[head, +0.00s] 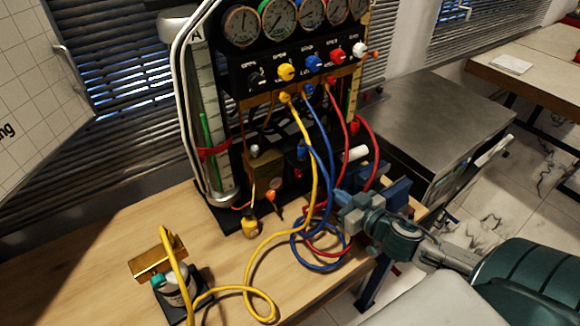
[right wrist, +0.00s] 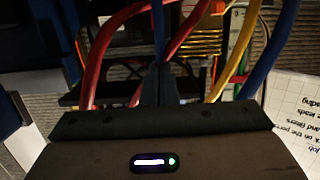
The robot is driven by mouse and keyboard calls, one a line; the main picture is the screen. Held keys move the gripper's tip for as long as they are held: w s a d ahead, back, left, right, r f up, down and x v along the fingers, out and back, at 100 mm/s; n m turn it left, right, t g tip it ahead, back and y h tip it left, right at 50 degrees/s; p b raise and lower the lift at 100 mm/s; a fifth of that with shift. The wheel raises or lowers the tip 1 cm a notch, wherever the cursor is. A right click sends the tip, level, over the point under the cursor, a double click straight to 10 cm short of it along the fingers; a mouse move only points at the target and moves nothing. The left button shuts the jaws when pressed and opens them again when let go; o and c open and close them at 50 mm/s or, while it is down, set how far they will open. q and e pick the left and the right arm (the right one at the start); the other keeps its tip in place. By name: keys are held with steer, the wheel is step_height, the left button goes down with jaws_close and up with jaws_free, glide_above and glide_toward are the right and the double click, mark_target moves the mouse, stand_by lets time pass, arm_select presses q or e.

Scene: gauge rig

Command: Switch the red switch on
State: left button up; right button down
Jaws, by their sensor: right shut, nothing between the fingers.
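The gauge rig (head: 240,140) stands on the wooden table, with a row of knobs under its dials. A red knob (head: 337,55) sits in that row, between a blue and a white one. I cannot clearly pick out a separate red switch; it may be hidden by hoses or by my arm. My right gripper (head: 341,197) is in front of the rig at its lower right, beside the red and blue hoses, well below the red knob. In the right wrist view its fingers (right wrist: 161,85) are together and empty, with hoses around them. My left gripper is out of view.
Yellow (head: 307,150), blue (head: 330,160) and red (head: 347,130) hoses hang from the panel and loop on the table. A brass block (head: 150,262) and a small pot lie at the front left. A grey cabinet (head: 430,115) stands at the right. Bare tabletop (head: 110,245) shows at left.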

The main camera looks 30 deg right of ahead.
mark_target(299, 173)
steer(key=f+x, duration=0.1)
steer(key=x, duration=1.3)
steer(key=shift+b, duration=0.3)
steer(key=shift+s+d, duration=0.1)
steer(key=shift+d, duration=0.05)
